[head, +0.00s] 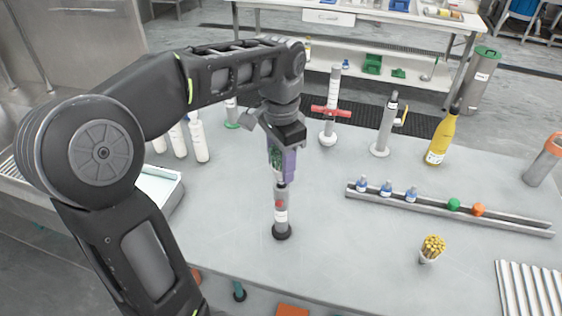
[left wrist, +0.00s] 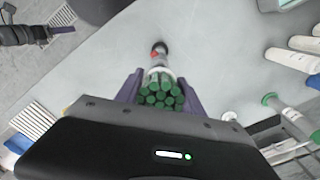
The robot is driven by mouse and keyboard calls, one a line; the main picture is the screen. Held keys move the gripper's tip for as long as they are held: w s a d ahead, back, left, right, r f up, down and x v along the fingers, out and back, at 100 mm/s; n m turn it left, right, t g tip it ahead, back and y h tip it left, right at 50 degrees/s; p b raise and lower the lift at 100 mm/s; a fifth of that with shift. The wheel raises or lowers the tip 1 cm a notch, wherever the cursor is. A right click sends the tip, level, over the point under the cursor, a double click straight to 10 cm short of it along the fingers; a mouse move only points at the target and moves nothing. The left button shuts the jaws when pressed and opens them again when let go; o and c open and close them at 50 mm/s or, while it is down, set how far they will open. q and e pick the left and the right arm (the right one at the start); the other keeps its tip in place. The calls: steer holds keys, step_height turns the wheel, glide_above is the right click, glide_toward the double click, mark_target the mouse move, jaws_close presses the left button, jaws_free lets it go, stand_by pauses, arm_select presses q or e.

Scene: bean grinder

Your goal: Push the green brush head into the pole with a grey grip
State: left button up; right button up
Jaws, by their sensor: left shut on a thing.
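My left gripper (head: 283,165) hangs over the table and is shut on the green brush head (left wrist: 160,90). In the left wrist view the brush head is a round bundle of green rods between the purple fingers; in the head view the fingers mostly hide it. Straight below stands an upright, pale grey pole (head: 281,208) with a red mark and a black round foot. The pole also shows beyond the brush head in the left wrist view (left wrist: 159,56). Whether the two touch is hidden. My right gripper (left wrist: 60,30) shows only at the upper left of that view.
A metal rail (head: 435,207) with several small blue, green and orange pieces lies to the right. A yellow bottle (head: 443,137), a cup of yellow sticks (head: 432,249) and a stand with a red bar (head: 331,112) are on the table. White bottles (head: 198,137) stand behind my left arm.

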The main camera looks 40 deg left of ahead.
mark_target(281, 173)
arm_select(q)
steer(key=shift+f+b, duration=1.2)
steer(key=shift+f, duration=0.6)
steer(key=o, duration=1.4)
steer(key=shift+r, duration=0.25)
step_height(281, 173, up, 2)
steer(key=shift+r, duration=0.2)
step_height(281, 173, up, 4)
steer(key=p, duration=0.2)
steer(key=shift+r+p, duration=0.25)
steer(key=shift+p, duration=0.1)
steer(key=shift+r+p, duration=0.3)
steer(key=shift+p, duration=0.05)
